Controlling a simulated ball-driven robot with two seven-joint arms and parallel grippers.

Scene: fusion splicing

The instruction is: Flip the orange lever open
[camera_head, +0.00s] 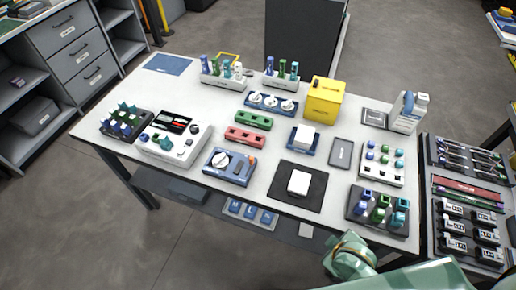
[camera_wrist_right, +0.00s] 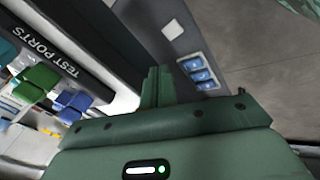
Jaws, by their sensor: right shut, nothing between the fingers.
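A blue device (camera_head: 230,167) with a white round knob sits near the front edge of the table, left of centre. A small orange part (camera_head: 252,160), which looks like the lever, is at its right back corner; it is too small to tell its position. My right gripper is at the lower right in the head view, beyond the table's front edge, with its fingertips hidden there. In the right wrist view its fingers (camera_wrist_right: 157,88) are shut and empty. The blue device is not visible in the right wrist view. My left gripper is not in view.
The test ports block (camera_head: 377,211) with blue, green and cyan plugs is the table item nearest my right arm; its label also shows in the wrist view (camera_wrist_right: 68,53). A black mat (camera_head: 285,200) with a white block lies between it and the blue device. A tool rack (camera_head: 465,185) stands right.

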